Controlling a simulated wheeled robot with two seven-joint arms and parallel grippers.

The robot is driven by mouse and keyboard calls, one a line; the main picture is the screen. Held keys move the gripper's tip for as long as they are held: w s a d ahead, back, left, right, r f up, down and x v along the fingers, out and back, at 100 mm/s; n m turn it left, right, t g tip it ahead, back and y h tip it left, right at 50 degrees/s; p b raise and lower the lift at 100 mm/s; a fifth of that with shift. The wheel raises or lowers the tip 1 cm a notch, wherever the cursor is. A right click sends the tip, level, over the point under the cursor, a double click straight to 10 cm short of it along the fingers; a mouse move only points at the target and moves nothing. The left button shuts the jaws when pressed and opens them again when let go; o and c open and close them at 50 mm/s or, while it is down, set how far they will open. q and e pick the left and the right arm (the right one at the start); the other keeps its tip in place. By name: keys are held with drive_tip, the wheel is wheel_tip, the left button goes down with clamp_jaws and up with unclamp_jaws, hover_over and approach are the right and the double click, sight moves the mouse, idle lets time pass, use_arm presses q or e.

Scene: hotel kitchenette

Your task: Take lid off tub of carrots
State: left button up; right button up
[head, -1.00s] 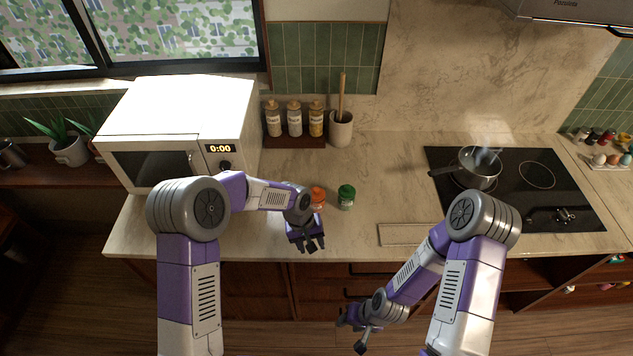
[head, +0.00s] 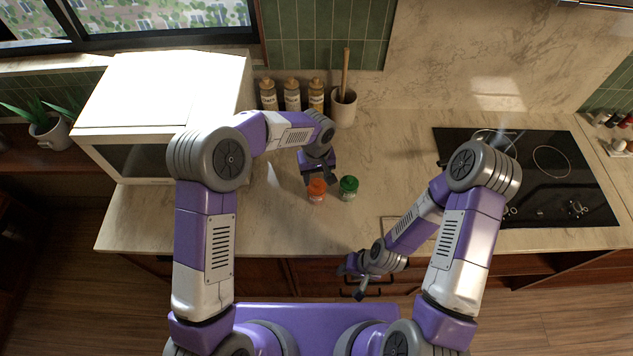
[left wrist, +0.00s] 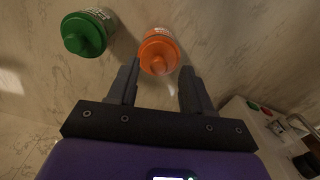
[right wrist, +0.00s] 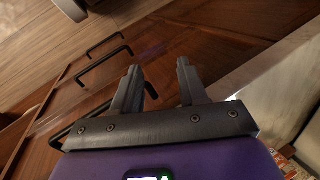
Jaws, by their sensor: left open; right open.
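A small tub with an orange lid (head: 317,190) stands on the counter in the head view. A similar tub with a green lid (head: 348,188) stands just to its right. My left gripper (head: 318,181) is open and close behind the orange-lidded tub. In the left wrist view the orange lid (left wrist: 158,52) with its knob lies just beyond and between the open fingertips, and the green lid (left wrist: 85,33) is off to the left. I cannot read either label.
A white microwave (head: 165,90) stands at the left. Several bottles (head: 292,95) and a utensil crock (head: 343,106) stand at the back. A black cooktop (head: 560,190) is at the right. Dark drawer handles (right wrist: 104,60) are near my right gripper. The counter right of the tubs is clear.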

use_arm(q)
wheel_tip(320, 180, down, 2)
drive_tip(key=shift+w+f, duration=0.1)
drive_tip(key=shift+w, duration=0.05)
drive_tip(key=shift+c, duration=0.2)
clamp_jaws()
drive_tip(key=shift+r, duration=0.2)
